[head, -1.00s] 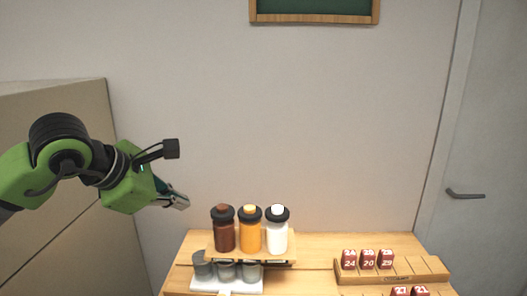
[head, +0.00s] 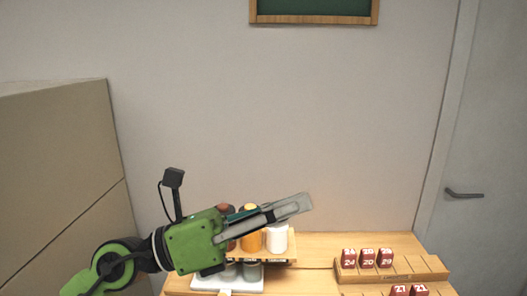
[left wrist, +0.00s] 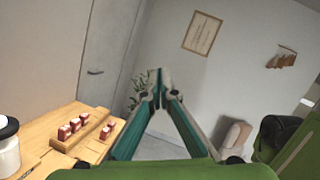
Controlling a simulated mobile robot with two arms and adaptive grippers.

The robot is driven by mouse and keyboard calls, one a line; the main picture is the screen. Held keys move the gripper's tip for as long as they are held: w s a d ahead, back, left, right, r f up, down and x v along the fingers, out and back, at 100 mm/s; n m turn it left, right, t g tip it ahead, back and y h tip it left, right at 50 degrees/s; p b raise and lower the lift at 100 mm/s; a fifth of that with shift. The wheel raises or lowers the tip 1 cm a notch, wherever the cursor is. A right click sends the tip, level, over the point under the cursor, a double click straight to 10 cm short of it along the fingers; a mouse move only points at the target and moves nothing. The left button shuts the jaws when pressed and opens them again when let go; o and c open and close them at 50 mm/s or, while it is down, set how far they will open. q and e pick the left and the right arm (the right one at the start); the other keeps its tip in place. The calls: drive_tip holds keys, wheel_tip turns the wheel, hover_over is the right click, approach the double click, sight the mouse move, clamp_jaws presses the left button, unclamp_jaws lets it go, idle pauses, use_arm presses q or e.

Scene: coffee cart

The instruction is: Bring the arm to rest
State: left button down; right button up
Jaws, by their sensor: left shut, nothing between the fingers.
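My left arm comes in low from the left in the head view. Its left gripper (head: 300,204) points right and slightly up, in front of the bottles on the cart. It is shut and empty; the left wrist view shows its two fingers (left wrist: 158,88) meeting at the tips. The gripper partly hides the brown bottle (head: 223,210), the orange bottle (head: 251,242) and the top of the white bottle (head: 277,240). I cannot tell from the head view whether it touches them. My right gripper is not in view.
The wooden cart top (head: 310,246) carries a bottle shelf (head: 283,258) with grey cups (head: 250,271) below it. A wooden rack (head: 400,271) with red numbered blocks (head: 367,258) stands at the right. A tan cabinet (head: 60,170) is at the left.

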use_arm(q)
drive_tip(key=w+a+n+t+y, duration=0.3)
drive_tip(key=a+n+t, duration=0.4)
drive_tip(key=n, duration=0.4)
drive_tip(key=w+a+n+t+y, duration=0.4)
drive_tip(key=a+n+t, duration=0.1)
drive_tip(key=n+t, duration=0.5)
drive_tip(key=w+a+f+n+y, duration=0.3)
drive_tip(key=a+f+n+y, duration=0.4)
drive_tip(key=f+n+y, duration=0.4)
drive_tip(key=s+a+f+n+g+y, duration=0.2)
drive_tip(key=a+f+n+g, duration=0.15)
drive_tip(key=f, duration=0.45)
drive_tip(key=s+a+f+n+g+y, duration=0.1)
drive_tip(key=a+f+n+g+y, duration=0.15)
drive_tip(key=f+n, duration=0.4)
drive_tip(key=s+f+n+g+h, duration=0.25)
drive_tip(key=s+f+g, duration=0.95)
drive_tip(key=s+f, duration=1.35)
wheel_tip(320, 180, down, 26)
drive_tip(key=s+g, duration=0.1)
drive_tip(key=s, duration=0.2)
drive_tip(key=s+a+f+g, duration=0.1)
drive_tip(key=s+a+f, duration=0.1)
drive_tip(key=s+f, duration=1.3)
drive_tip(key=shift+s+a+y, duration=0.3)
drive_tip(key=shift+s+a, duration=0.05)
drive_tip(key=shift+s, duration=0.15)
